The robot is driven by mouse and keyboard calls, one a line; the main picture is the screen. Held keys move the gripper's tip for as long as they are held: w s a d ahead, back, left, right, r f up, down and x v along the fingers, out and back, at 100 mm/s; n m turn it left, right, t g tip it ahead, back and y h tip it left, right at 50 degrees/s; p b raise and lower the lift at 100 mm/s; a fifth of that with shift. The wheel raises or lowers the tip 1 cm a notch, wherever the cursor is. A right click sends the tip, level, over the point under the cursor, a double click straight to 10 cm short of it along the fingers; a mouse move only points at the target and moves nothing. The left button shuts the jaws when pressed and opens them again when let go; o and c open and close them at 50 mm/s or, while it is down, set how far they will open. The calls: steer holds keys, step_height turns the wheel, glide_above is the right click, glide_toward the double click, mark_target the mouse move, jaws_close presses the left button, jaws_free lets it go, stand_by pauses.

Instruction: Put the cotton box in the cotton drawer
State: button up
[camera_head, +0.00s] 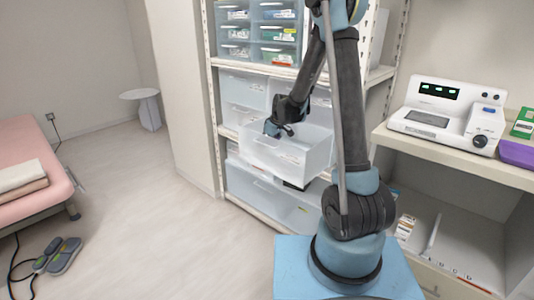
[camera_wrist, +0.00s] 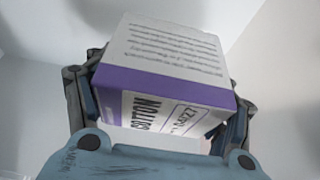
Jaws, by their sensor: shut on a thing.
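The cotton box (camera_wrist: 175,70) is white and purple with printed text, "COTTON" partly readable on its side. It fills the middle of the wrist view. My gripper (camera_wrist: 160,105) is shut on it, with a finger on each side. In the head view my gripper (camera_head: 279,128) is at the upper edge of a pulled-out translucent drawer (camera_head: 285,160). Pale walls surround the box in the wrist view. The box is not visible in the head view, and I cannot tell whether it touches the drawer bottom.
The shelf unit holds other closed translucent drawers (camera_head: 255,192) below and small drawers (camera_head: 262,32) above. A white device (camera_head: 447,115) stands on the counter (camera_head: 450,152) at right. The floor between is clear.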

steer(key=shift+f, duration=1.55)
steer(key=o, duration=1.2)
steer(key=shift+c, duration=0.2)
steer(key=shift+r, duration=0.1)
steer(key=v, duration=1.2)
steer(key=shift+d, duration=0.1)
